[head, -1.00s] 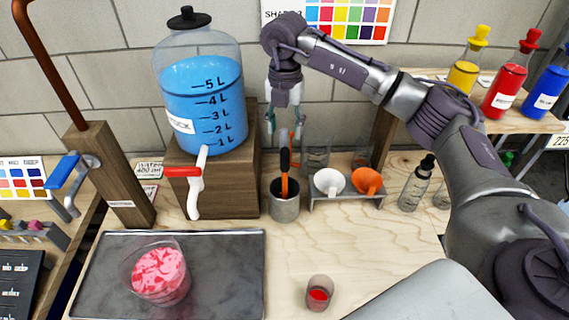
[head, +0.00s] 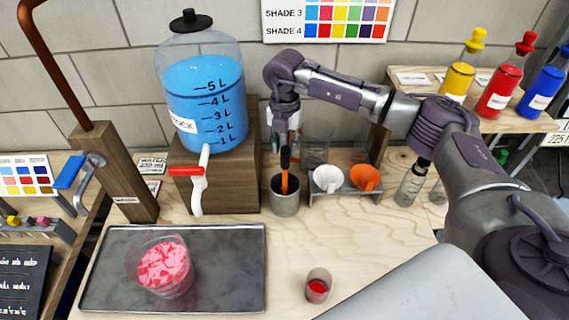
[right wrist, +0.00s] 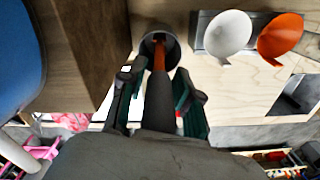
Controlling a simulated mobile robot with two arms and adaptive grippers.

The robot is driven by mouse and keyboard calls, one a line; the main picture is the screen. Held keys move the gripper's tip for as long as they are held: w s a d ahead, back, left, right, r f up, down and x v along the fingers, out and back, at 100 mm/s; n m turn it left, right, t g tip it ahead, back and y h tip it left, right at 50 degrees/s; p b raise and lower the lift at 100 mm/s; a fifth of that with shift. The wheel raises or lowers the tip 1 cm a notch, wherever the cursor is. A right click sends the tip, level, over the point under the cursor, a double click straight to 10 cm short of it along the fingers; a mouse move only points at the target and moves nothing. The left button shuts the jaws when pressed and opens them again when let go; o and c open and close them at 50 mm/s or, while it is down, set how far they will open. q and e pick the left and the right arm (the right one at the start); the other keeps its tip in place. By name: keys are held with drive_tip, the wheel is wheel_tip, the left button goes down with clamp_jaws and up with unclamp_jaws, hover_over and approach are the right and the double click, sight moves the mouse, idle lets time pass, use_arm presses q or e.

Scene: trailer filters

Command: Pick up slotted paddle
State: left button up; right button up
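The slotted paddle (head: 285,183) stands upright in a metal cup (head: 285,204). Its black grip and orange shaft show; its lower end is hidden in the cup. My right gripper (head: 286,140) points down over the cup with its fingers beside the paddle's upper part. In the right wrist view, the paddle's black grip (right wrist: 158,100) lies between the two green-padded fingers (right wrist: 157,103), which are apart. The orange shaft runs on into the cup (right wrist: 160,42). My left gripper is not in view.
A blue-filled dispenser (head: 205,105) on a wooden block is left of the cup. A rack with a white funnel (head: 328,179) and an orange funnel (head: 364,177) stands close right. A beaker of pink pieces (head: 163,267) sits on a dark tray (head: 225,295).

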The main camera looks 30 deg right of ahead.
clamp_jaws()
drive_tip(key=shift+r, duration=0.15)
